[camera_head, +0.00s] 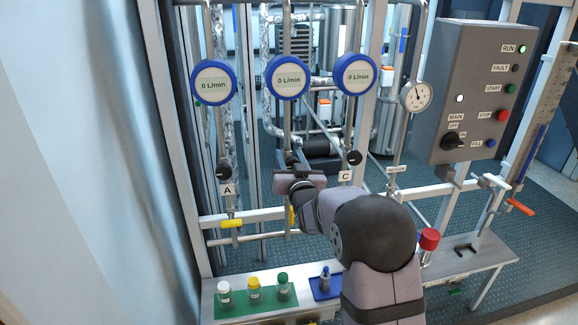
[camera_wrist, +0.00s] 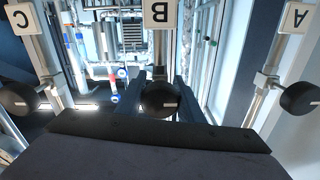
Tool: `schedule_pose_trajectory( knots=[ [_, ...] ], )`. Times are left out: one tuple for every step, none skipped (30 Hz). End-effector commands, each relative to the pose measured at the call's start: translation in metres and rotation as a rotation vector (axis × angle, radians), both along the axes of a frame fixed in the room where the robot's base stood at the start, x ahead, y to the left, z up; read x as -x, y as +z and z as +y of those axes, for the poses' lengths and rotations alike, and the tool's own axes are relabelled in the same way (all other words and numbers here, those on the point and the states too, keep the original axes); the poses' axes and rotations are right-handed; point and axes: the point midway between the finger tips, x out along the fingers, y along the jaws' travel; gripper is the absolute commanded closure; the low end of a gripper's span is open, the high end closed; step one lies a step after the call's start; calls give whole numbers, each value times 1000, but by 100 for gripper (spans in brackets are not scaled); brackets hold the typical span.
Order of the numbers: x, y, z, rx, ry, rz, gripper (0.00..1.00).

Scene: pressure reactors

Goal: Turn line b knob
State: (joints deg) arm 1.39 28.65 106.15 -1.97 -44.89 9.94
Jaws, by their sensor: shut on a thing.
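The line B knob (camera_wrist: 160,97) is a round black knob with a short white mark, below the B label (camera_wrist: 159,13) in the upside-down wrist view. My gripper (camera_wrist: 159,92) has one dark finger on each side of it and is shut on it. In the head view my gripper (camera_head: 292,164) is at the middle pipe and hides the knob and its label. The flow meter (camera_head: 288,78) above this middle line is blue-rimmed and reads 0 L/min.
The line A knob (camera_head: 223,172) and line C knob (camera_head: 354,158) flank my gripper closely. A pressure gauge (camera_head: 416,96) and a grey control box (camera_head: 474,92) are to the right.

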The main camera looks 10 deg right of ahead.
Motion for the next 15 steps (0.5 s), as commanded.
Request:
schedule_pose_trajectory(
  knots=[
    [0,-2,0,-13,0,0,88],
    [0,-2,0,-20,0,1,88],
    [0,-1,0,-25,0,1,88],
    [0,-1,0,-26,0,2,88],
    [0,0,0,-27,0,2,88],
    [0,0,0,-27,0,2,88],
    [0,0,0,-27,0,2,88],
    [0,0,0,-26,0,2,88],
    [0,0,0,-26,0,2,88],
    [0,0,0,-26,0,2,88],
    [0,0,0,-26,0,2,88],
    [0,0,0,-26,0,2,57],
    [0,0,0,-26,0,2,49],
    [0,0,0,-25,0,2,47],
    [0,0,0,-25,0,2,47]
  ],
)
